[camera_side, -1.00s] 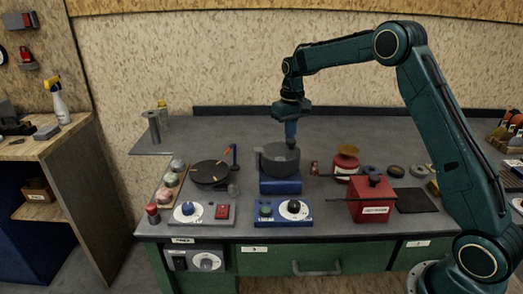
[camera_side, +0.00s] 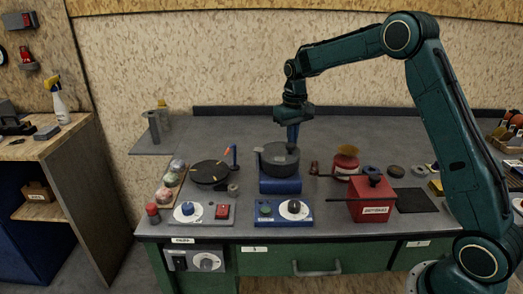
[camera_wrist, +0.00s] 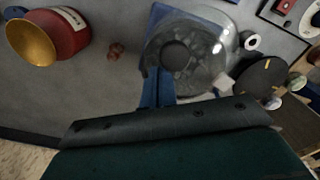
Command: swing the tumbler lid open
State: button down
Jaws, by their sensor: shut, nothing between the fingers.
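The tumbler (camera_side: 280,160) is a round dark grey drum on a blue base (camera_side: 280,186), in the middle of the bench. In the wrist view its round top (camera_wrist: 205,45) looks clear and greyish, with a darker middle; I cannot tell for sure how the lid sits. A small pale tab (camera_wrist: 223,84) shows at its edge there. My gripper (camera_side: 293,146) points down at the drum's far edge, right of its middle. Its blue fingers are shut and empty, and also show in the wrist view (camera_wrist: 158,72) against the drum's rim. Whether they touch is unclear.
A red canister with an orange funnel (camera_side: 346,152) and a red box with a long rod (camera_side: 371,199) stand to the right. A black turntable (camera_side: 209,172) is at the left. Control boxes (camera_side: 284,212) line the front. The back of the bench is mostly clear.

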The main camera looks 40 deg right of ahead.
aim_at(291, 147)
jog(key=shift+a, duration=0.1)
dwell(0.3)
jog(key=shift+s+a, duration=0.75)
jog(key=shift+a, duration=0.2)
jog(key=shift+s+a, duration=0.5)
jog(key=shift+a, duration=0.45)
jog(key=shift+s+a, duration=0.25)
jog(key=shift+a, duration=0.7)
